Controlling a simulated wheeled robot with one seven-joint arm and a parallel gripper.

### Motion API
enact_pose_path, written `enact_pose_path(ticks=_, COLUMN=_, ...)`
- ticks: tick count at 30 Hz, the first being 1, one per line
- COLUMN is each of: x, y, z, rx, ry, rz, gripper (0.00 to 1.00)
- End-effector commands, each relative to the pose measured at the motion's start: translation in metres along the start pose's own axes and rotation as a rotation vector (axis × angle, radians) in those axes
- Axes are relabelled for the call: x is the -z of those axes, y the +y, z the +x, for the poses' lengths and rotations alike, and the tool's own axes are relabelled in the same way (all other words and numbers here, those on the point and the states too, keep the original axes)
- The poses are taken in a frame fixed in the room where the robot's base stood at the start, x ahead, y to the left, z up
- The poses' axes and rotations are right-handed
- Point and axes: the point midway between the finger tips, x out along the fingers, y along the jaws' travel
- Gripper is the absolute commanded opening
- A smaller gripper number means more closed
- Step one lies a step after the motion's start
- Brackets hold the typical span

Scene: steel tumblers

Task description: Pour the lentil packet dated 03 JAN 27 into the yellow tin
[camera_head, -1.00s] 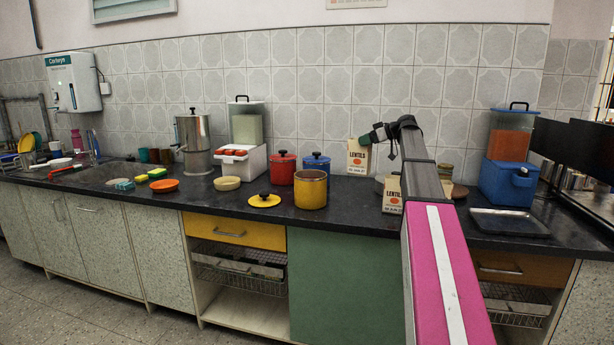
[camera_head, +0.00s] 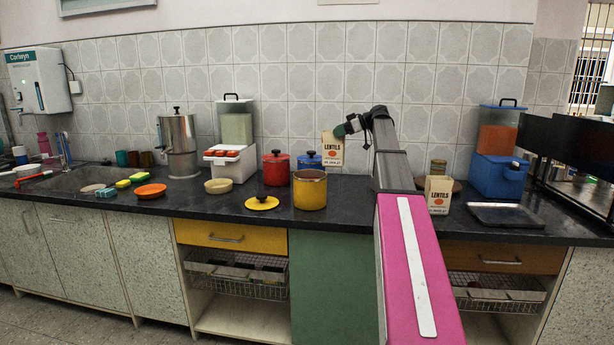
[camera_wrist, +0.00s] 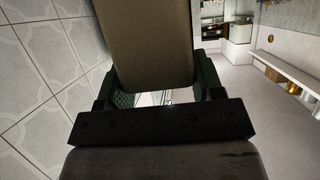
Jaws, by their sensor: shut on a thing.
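My gripper (camera_head: 352,127) is shut on a pale lentil packet (camera_head: 332,150), held off the counter, right of and behind the yellow tin as seen from the head. In the wrist view the packet (camera_wrist: 146,45) is a plain brown surface between my fingers. The yellow tin (camera_head: 310,192) stands upright with its top open; its contents cannot be made out. Its yellow lid with a black knob (camera_head: 261,203) lies on the counter to its left. Another lentil packet (camera_head: 438,196) stands upright right of my arm. The printed dates are too small to read.
A red pot (camera_head: 276,170) and a blue pot (camera_head: 309,161) stand behind the yellow tin. A pale bowl (camera_head: 218,186) and an orange plate (camera_head: 150,190) are to the left. A blue box (camera_head: 497,177) and dark tray (camera_head: 505,215) are at the right.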

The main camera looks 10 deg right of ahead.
Motion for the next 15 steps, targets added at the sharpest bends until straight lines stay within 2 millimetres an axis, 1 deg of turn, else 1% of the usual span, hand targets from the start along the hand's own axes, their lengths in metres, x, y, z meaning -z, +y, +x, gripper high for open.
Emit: enact_pose_path(ticks=15, x=-0.0053, y=-0.0092, z=0.0076, rx=-0.030, ry=-0.043, rz=-0.072, gripper=0.07)
